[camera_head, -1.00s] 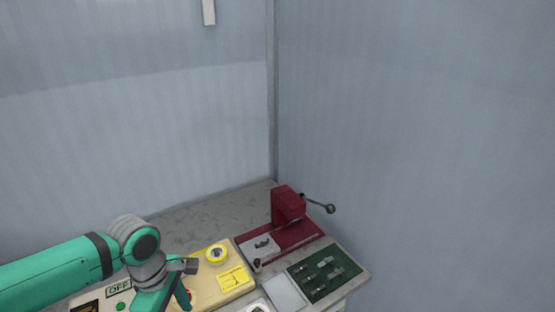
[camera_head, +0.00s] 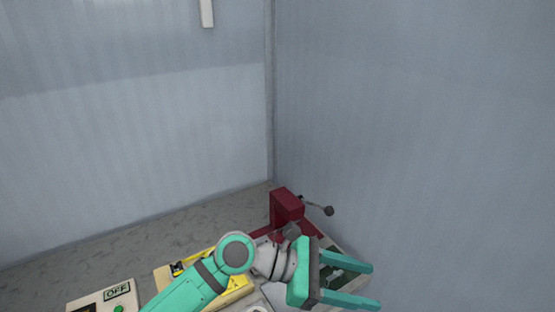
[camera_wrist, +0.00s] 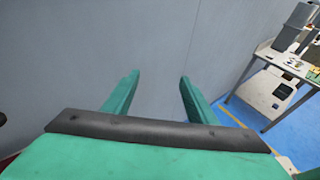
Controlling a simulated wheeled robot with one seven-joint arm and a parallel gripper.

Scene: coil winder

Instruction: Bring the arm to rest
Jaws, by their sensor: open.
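My gripper (camera_head: 362,283) is open and empty at the lower right of the head view. Its two teal fingers point right, over the right end of the bench. In the wrist view, its fingers (camera_wrist: 157,92) stand apart with only the grey wall between them. The gripper and wrist hide most of the green mat and the front of the red winder's base. The red coil winder (camera_head: 285,207) with its crank handle (camera_head: 328,210) stands just behind my wrist.
A yellow tray (camera_head: 233,282) and a panel with an OFF sign (camera_head: 117,291) lie left of my wrist. Walls close in behind and right. The wrist view shows another table (camera_wrist: 285,63) beyond a blue floor.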

